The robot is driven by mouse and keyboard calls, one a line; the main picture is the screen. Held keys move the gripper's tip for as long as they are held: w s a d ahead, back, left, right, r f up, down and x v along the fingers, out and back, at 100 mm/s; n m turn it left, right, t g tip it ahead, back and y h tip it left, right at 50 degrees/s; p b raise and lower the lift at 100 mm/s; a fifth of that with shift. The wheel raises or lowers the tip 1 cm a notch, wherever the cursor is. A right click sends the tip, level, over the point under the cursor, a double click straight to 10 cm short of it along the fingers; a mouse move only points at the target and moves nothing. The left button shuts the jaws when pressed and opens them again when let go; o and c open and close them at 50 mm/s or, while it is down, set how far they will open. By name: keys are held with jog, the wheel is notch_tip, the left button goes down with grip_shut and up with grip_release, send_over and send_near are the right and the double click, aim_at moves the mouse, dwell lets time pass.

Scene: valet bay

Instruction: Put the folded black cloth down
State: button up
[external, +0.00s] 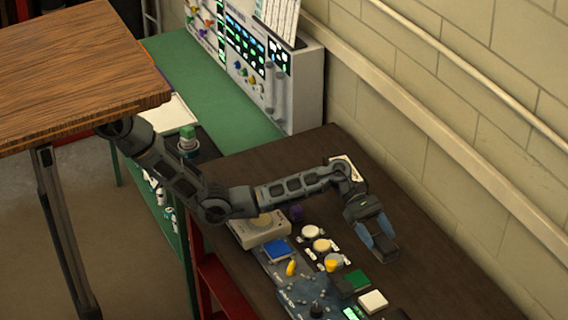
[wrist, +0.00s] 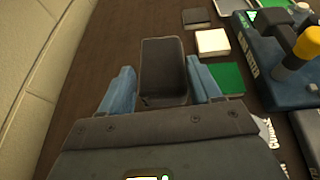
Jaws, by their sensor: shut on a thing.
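The folded black cloth (wrist: 165,72) is a dark block between the two blue fingers of my gripper (wrist: 163,88) in the wrist view. In the external view the cloth (external: 381,249) shows at the tip of my gripper (external: 377,238), over the right part of the dark brown table (external: 440,270). My gripper is shut on it. I cannot tell whether the cloth touches the table top.
A brick wall (external: 480,130) runs along the right. Bare table lies between the gripper and the wall.

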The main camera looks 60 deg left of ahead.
aim_at(382, 244)
jog(key=shift+w+a+f, duration=0.8)
jog(key=shift+w+f, duration=0.05)
jog(key=shift+w, duration=0.2)
jog(key=shift+f, duration=1.95)
jog(key=shift+f, duration=0.2)
jog(key=o, duration=1)
jog(key=shift+o, duration=0.2)
jog(key=shift+r, duration=0.1)
jog(key=shift+r, duration=0.2)
jog(key=p+v, duration=0.1)
jog(key=v, duration=1.1)
jog(key=shift+f, duration=0.15)
